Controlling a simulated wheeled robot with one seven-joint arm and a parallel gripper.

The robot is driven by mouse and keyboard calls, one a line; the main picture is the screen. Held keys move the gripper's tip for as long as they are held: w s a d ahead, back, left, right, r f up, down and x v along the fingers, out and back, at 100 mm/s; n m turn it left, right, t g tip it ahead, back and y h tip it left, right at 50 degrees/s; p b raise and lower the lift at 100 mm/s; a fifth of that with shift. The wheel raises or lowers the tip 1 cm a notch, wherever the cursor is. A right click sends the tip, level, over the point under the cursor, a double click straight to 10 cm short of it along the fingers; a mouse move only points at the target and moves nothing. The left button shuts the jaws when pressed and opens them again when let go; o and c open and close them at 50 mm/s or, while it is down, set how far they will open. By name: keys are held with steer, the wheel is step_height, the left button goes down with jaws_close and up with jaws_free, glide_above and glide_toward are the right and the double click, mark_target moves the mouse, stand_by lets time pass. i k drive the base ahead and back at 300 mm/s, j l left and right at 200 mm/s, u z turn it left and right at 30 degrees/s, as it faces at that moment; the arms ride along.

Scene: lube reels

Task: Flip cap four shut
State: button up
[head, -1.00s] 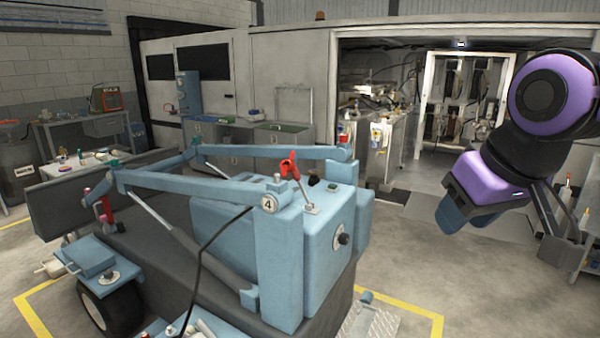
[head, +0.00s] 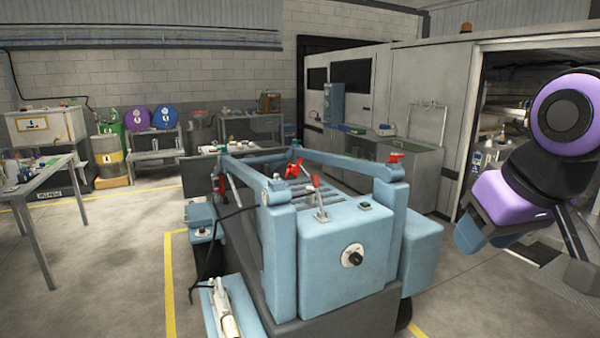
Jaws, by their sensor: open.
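I cannot pick out a cap marked four in the head view. Purple (head: 137,118) and blue (head: 165,116) round reel-like discs stand side by side at the back left, too small to show any caps. My gripper (head: 470,235) is at the right, its blue fingers pointing down and left. It is open, with nothing seen between its fingers. It is in the air, to the right of the blue machine (head: 335,255) and far from the discs.
The blue machine with raised arms and a red-handled lever (head: 317,190) blocks the middle. A workbench (head: 45,185) stands at left, with a yellowish drum (head: 108,158) and a tank (head: 45,128) behind. Clear floor (head: 110,255) lies between bench and machine.

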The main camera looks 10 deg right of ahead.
mark_target(294, 170)
steer(key=l+u, duration=0.3)
steer(key=l, duration=0.55)
steer(key=l+u, duration=0.25)
steer(key=l, duration=0.65)
steer(key=l+u, duration=0.3)
steer(key=l, duration=0.55)
steer(key=l+u, duration=0.35)
steer(key=l, duration=0.55)
steer(key=k+l+u, duration=0.1)
steer(key=l+u, duration=0.25)
steer(key=l, duration=0.5)
steer(key=i+l+u, duration=0.15)
steer(key=l, duration=0.2)
steer(key=i+l+u, duration=0.15)
steer(key=l, duration=0.15)
steer(key=i+l+u, duration=0.15)
steer(key=l, duration=0.2)
steer(key=k, duration=0.05)
